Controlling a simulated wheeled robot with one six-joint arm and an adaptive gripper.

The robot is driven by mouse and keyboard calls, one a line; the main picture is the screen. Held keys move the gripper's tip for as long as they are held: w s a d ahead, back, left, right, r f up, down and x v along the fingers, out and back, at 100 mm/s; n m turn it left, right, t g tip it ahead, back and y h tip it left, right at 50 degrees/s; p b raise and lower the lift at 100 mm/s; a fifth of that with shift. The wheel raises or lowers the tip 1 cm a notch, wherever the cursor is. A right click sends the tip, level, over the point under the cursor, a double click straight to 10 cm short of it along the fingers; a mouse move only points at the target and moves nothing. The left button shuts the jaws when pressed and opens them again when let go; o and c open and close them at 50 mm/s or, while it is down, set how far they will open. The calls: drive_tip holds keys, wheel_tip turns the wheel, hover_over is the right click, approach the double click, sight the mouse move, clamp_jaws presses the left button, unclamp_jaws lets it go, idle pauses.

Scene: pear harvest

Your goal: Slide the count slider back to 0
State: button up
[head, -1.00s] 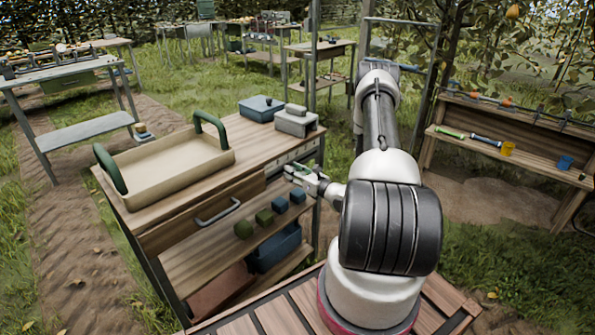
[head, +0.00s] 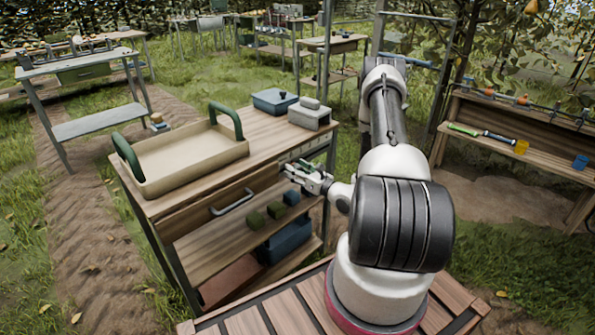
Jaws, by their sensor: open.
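A pale strip (head: 302,153) runs along the front edge of the wooden bench at its right end. It looks like the count slider's panel, but the slider knob and its marks are too small to read. My gripper (head: 290,174) is in front of the bench, just below this strip, with its fingers pointing left. It is open and I see nothing between its fingers. I cannot tell whether it touches the strip or the bench front. My arm reaches it from the right.
The bench carries a beige tray (head: 180,183) with green handles, a blue box (head: 274,100) and a grey box (head: 310,116). Below are a drawer handle (head: 231,203) and a shelf (head: 205,250) with small green and blue blocks. Grass and a dirt path lie left.

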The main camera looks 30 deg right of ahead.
drive_tip(key=v, duration=1.2)
